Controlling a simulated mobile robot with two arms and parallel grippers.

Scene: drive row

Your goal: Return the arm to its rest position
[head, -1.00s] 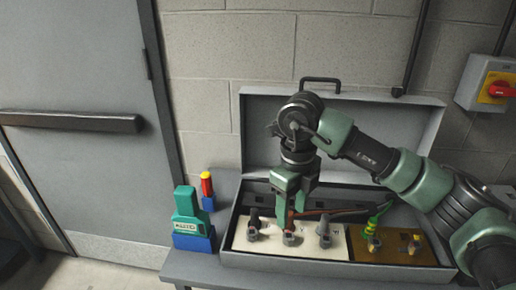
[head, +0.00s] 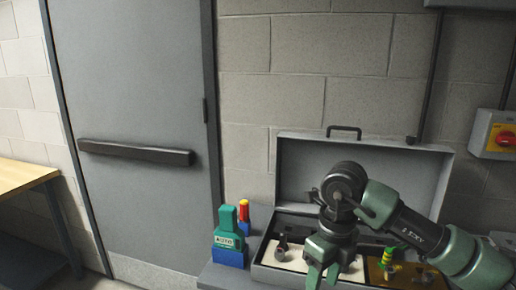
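My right arm comes in from the right side of the head view. Its green-tipped gripper (head: 322,277) points down in front of the open grey case (head: 362,178), nearer to me than the case's contents. The two fingers stand apart with nothing seen between them, so it looks open and empty. The arm and gripper hide the middle of the case. My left arm and gripper are not in view.
The case holds a white panel (head: 291,262) and a brown panel (head: 375,273) with small fittings. Left of it stand a teal device on a blue base (head: 228,240) and a red-and-yellow item (head: 244,212). A grey door (head: 135,90), wooden table (head: 22,176) and red switch (head: 504,139) are further off.

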